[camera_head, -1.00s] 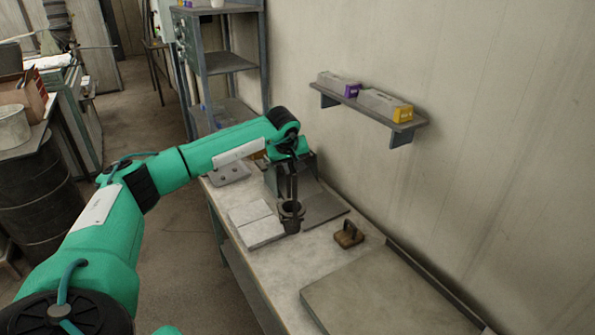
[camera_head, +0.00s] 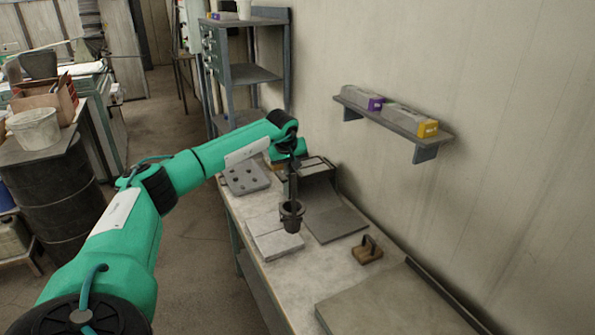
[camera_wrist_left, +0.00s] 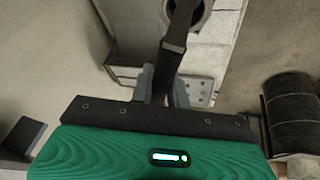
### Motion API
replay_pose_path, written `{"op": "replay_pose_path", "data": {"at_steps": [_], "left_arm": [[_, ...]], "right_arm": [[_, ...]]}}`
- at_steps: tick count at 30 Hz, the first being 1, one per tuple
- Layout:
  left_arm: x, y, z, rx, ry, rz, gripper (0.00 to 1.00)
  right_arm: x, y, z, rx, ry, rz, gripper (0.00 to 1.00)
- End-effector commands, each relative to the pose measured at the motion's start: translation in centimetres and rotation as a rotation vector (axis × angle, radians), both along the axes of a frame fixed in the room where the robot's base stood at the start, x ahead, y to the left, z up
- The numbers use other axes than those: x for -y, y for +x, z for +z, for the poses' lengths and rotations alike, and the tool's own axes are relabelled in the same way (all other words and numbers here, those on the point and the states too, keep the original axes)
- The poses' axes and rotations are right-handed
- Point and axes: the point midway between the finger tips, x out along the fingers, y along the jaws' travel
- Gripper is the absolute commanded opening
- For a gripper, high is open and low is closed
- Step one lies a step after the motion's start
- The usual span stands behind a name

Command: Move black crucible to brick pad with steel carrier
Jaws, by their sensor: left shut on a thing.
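My left gripper (camera_head: 291,160) is shut on the upper end of the steel carrier (camera_head: 292,186), a dark upright stem that hangs below it. The black crucible (camera_head: 291,215) sits at the carrier's lower end, with the carrier around it. It appears upright and held above the bench, overlapping the right part of the pale brick pad (camera_head: 277,243) in the head view. The height of the gap is hard to tell. In the left wrist view the carrier stem (camera_wrist_left: 174,45) runs up between my fingers (camera_wrist_left: 163,87), and part of the crucible (camera_wrist_left: 187,14) shows at the top. My right gripper is out of view.
A dark sheet-metal tray (camera_head: 335,224) lies right of the pad. A wooden block with a handle (camera_head: 367,252) and a large grey slab (camera_head: 395,302) are nearer. A holed plate (camera_head: 245,178) lies farther back. A wall shelf (camera_head: 392,119) juts out on the right.

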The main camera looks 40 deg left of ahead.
Motion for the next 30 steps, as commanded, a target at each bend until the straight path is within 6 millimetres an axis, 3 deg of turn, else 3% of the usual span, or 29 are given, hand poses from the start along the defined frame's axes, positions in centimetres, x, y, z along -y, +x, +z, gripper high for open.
{"op": "replay_pose_path", "data": {"at_steps": [30], "left_arm": [[-9.1, 1.0, 0.3, 0.005, -0.001, 0.004, 0.00]], "right_arm": [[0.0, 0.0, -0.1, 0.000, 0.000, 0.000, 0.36]]}}
